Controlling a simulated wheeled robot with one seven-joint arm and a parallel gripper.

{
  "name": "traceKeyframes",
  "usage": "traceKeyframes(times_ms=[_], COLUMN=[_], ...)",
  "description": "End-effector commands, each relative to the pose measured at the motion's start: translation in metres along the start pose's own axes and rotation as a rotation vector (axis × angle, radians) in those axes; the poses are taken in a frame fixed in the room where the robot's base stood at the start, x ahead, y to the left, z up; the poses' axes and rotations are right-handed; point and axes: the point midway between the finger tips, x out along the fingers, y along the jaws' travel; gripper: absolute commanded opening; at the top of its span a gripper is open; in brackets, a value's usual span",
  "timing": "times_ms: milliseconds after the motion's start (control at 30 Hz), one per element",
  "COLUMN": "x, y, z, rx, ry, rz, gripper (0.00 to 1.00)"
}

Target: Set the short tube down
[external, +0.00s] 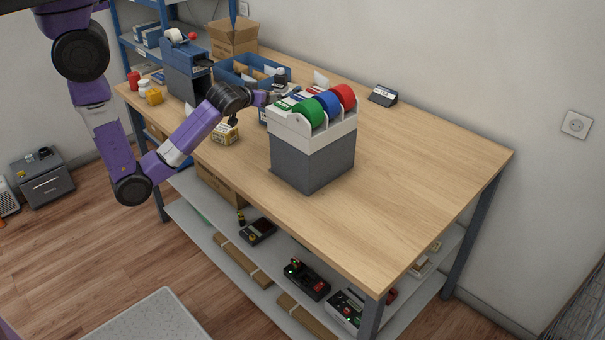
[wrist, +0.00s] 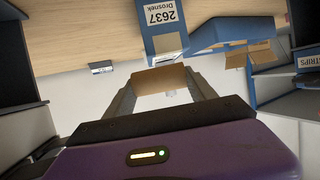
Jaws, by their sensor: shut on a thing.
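In the wrist view my gripper (wrist: 160,88) is shut on a tan cardboard-coloured piece, the short tube (wrist: 160,78), which spans the gap between the two fingers. Only one side of it shows, and its ends are hidden. In the external view my gripper (external: 268,97) is over the counter (external: 430,150), just behind and left of the tape dispenser. The tube cannot be made out there. Whether the tube touches anything below it cannot be told.
A grey-and-white dispenser (external: 312,160) with green, blue and red rolls stands close to my gripper. A blue box labelled 2637 Drosnek (wrist: 163,42) is near the fingers. A blue bin (external: 232,72) and an open carton (external: 234,38) stand behind. The counter's right side is mostly clear.

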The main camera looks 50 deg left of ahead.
Motion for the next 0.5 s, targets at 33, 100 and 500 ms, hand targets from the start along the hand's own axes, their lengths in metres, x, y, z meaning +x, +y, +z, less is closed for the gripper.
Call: traceKeyframes(times_ms=[33,100,500], x=[-0.004,-0.008,-0.033], y=[-0.002,-0.005,0.077], z=[-0.019,-0.035,-0.119], rx=[-0.007,-0.012,0.004], ry=[0.005,0.005,0.005], rz=[-0.007,-0.019,0.03], gripper=[0.27,0.27,0.27])
